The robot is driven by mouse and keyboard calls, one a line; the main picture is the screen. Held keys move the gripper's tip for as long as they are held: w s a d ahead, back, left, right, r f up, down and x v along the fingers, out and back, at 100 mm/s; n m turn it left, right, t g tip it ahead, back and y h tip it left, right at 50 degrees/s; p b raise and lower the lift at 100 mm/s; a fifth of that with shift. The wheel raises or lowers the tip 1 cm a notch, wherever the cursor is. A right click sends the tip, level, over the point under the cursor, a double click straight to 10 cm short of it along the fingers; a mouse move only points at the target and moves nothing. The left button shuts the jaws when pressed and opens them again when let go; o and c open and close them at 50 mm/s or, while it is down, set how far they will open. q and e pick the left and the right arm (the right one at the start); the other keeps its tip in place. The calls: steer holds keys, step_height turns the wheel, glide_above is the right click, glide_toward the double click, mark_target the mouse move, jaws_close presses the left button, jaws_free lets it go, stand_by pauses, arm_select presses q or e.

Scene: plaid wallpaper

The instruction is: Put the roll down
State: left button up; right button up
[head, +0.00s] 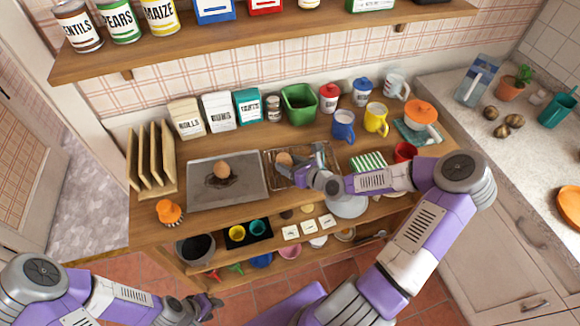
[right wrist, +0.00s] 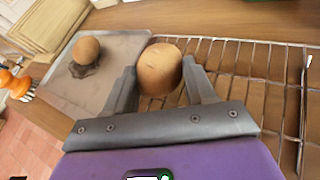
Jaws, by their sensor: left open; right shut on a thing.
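My right gripper (head: 293,168) is shut on a round brown roll (head: 284,158). The roll (right wrist: 159,68) sits between the two fingers in the right wrist view. Gripper and roll are over the left part of the wire rack (right wrist: 255,75); whether the roll touches the wires I cannot tell. The rack is partly hidden by my right arm in the head view. Another brown roll (head: 222,169) rests on a dark patch on the grey baking tray (head: 245,193), left of the rack. My left gripper (head: 214,304) is open and empty, low in front of the shelves.
Upright wooden boards (head: 152,160) and an orange-topped brush (head: 169,213) stand left of the tray. Canisters, a green tub (head: 299,104) and mugs line the back. A striped cloth (head: 369,161) and red cup (head: 405,152) are right of the rack.

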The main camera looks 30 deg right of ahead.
steer(key=shift+w+f, duration=0.1)
steer(key=shift+f, duration=0.1)
steer(key=o, duration=1)
steer(key=shift+f, duration=0.1)
steer(key=shift+o, duration=0.2)
steer(key=shift+r, duration=0.2)
steer(key=p+v, duration=0.5)
steer(key=v, duration=0.7)
steer(key=shift+r, duration=0.1)
